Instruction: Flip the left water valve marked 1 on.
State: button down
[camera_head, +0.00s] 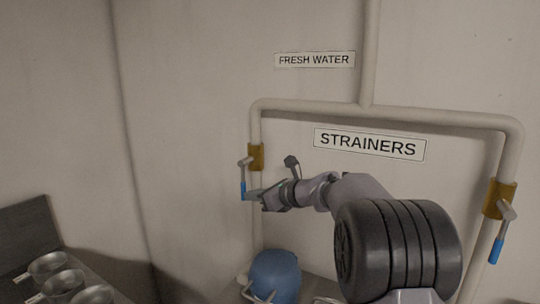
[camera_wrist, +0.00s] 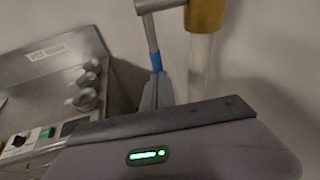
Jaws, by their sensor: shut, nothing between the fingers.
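The left valve has a brass body (camera_head: 257,156) on the left vertical pipe; it also shows in the wrist view (camera_wrist: 205,14). Its grey lever ends in a blue grip (camera_head: 243,188) and hangs down beside the pipe. In the wrist view the lever (camera_wrist: 152,36) runs down to the blue grip (camera_wrist: 156,62), whose lower part is hidden by my fingers. My gripper (camera_head: 252,195) is shut and empty, its tips at the blue grip; I cannot tell whether they touch it. It also shows in the wrist view (camera_wrist: 157,90). No number 1 is readable.
A second brass valve (camera_head: 499,199) with a blue-gripped lever (camera_head: 497,250) is on the right pipe. A blue rounded object (camera_head: 275,276) stands below my gripper. Metal bowls (camera_head: 62,283) are at lower left. A panel with knobs (camera_wrist: 87,90) shows in the wrist view.

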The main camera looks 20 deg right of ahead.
jog(key=shift+a+f, duration=0.1)
jog(key=p+v, duration=0.3)
jog(key=v, duration=1.4)
jog(key=shift+s, duration=0.2)
